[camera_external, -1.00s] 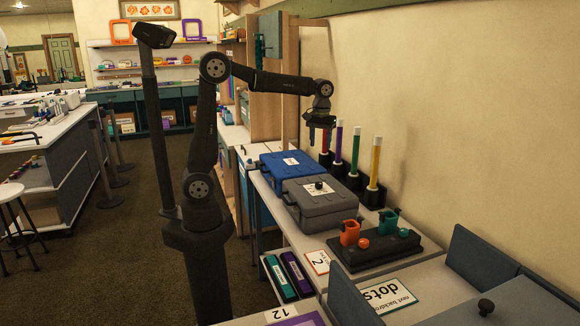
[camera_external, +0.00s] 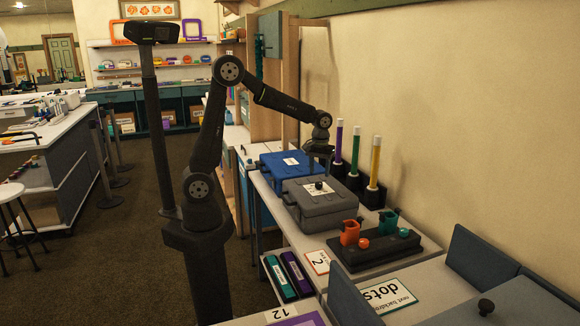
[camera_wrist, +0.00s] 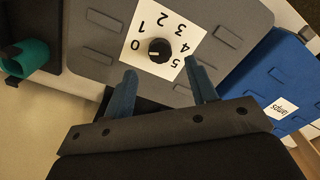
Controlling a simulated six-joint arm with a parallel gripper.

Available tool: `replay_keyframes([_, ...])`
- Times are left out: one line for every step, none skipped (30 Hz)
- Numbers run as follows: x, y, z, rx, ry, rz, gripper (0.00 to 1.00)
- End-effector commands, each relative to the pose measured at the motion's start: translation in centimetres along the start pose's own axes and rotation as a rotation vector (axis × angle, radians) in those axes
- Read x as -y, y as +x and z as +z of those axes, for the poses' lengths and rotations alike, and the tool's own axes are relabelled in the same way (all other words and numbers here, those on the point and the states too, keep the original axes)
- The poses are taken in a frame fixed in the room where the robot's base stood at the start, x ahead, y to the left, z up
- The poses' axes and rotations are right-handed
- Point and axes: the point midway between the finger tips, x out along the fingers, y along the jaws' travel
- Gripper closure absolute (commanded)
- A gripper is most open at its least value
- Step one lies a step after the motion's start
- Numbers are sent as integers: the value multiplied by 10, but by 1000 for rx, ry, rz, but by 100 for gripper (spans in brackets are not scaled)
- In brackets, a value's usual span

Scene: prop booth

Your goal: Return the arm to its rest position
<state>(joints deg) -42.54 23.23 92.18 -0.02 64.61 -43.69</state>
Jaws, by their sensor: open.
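My gripper (camera_external: 318,166) hangs at the end of my bent arm, pointing down over the back of the grey case (camera_external: 335,207). In the wrist view its two blue-grey fingers (camera_wrist: 161,78) stand apart with nothing between them. Past the fingertips, the grey case shows a black knob (camera_wrist: 159,50) on a white dial card (camera_wrist: 164,48) numbered 0 to 5. The fingertips look close to the card's near edge; I cannot tell the exact height or whether they touch.
A blue case (camera_external: 276,165) stands behind the grey one. Colored tubes (camera_external: 356,150) stand upright along the wall at the right. A black tray (camera_external: 345,253) with orange and teal pieces sits in front.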

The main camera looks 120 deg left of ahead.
Motion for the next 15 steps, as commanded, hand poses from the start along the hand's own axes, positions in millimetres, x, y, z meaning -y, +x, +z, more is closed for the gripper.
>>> replay_keyframes([1, 11, 1, 3, 0, -3, 48])
replay_keyframes([1, 16, 1, 3, 0, -3, 48])
replay_keyframes([1, 22, 0, 3, 0, -3, 48])
replay_keyframes([0, 27, 0, 2, 0, -2, 48])
replay_keyframes([0, 31, 0, 2, 0, -2, 48])
replay_keyframes([0, 36, 0, 2, 0, -2, 48])
replay_keyframes([0, 40, 0, 2, 0, -2, 48])
replay_keyframes([0, 42, 0, 1, 0, -1, 48])
replay_keyframes([0, 46, 0, 1, 0, -1, 48])
replay_keyframes([0, 48, 0, 1, 0, -1, 48])
replay_keyframes([0, 50, 0, 1, 0, -1, 48])
replay_keyframes([0, 52, 0, 0, 0, 0, 48])
replay_keyframes([0, 52, 0, 0, 0, 0, 48])
replay_keyframes([0, 53, 0, 0, 0, 0, 48])
replay_keyframes([0, 54, 0, -1, 0, 0, 48])
